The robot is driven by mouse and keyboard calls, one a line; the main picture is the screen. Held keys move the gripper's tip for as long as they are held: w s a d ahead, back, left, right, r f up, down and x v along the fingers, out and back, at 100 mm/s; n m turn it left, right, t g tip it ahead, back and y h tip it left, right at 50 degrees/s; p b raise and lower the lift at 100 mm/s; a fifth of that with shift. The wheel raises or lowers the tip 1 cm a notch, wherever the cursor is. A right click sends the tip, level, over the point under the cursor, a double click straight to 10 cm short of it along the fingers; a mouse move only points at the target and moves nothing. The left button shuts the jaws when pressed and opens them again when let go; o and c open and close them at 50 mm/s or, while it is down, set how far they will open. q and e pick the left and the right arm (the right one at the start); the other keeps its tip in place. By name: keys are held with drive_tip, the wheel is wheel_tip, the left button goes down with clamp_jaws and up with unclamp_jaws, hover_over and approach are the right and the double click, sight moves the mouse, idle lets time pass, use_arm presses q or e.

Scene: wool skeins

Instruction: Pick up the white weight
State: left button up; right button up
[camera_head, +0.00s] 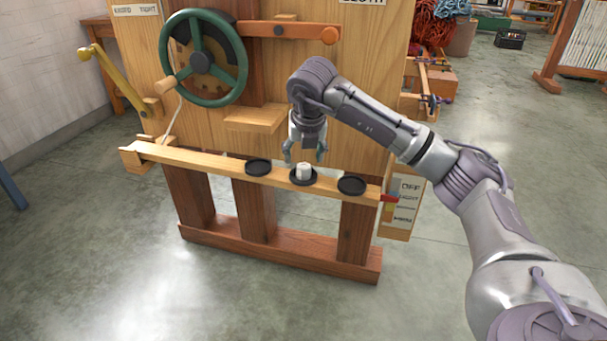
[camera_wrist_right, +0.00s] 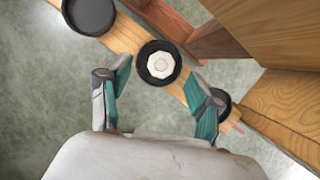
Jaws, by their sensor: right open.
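The white weight (camera_head: 303,171) stands upright in the middle black dish on the wooden beam (camera_head: 215,163). In the right wrist view the white weight (camera_wrist_right: 160,65) shows from above inside its round black dish (camera_wrist_right: 145,74). My right gripper (camera_head: 304,158) is open and empty, just behind and above the weight in the head view. In the right wrist view its two teal-padded fingers (camera_wrist_right: 160,84) are spread to either side, and the weight lies a little beyond the gap between them. My left gripper is in neither view.
Empty black dishes sit on the beam to the left (camera_head: 258,167) and right (camera_head: 352,186) of the weight. A wooden panel with a green handwheel (camera_head: 208,57) rises behind the beam. A red-tipped peg (camera_head: 389,198) is at the beam's right end. The floor in front is clear.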

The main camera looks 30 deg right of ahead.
sight(304, 166)
drive_tip(key=x, duration=0.1)
drive_tip(key=b+x, duration=0.1)
drive_tip(key=x, duration=0.1)
drive_tip(key=shift+s+f, duration=0.15)
drive_tip(key=shift+s, duration=0.05)
drive_tip(key=shift+w+d+f, duration=0.1)
drive_tip(key=shift+w+f, duration=0.1)
drive_tip(key=shift+f, duration=0.1)
clamp_jaws()
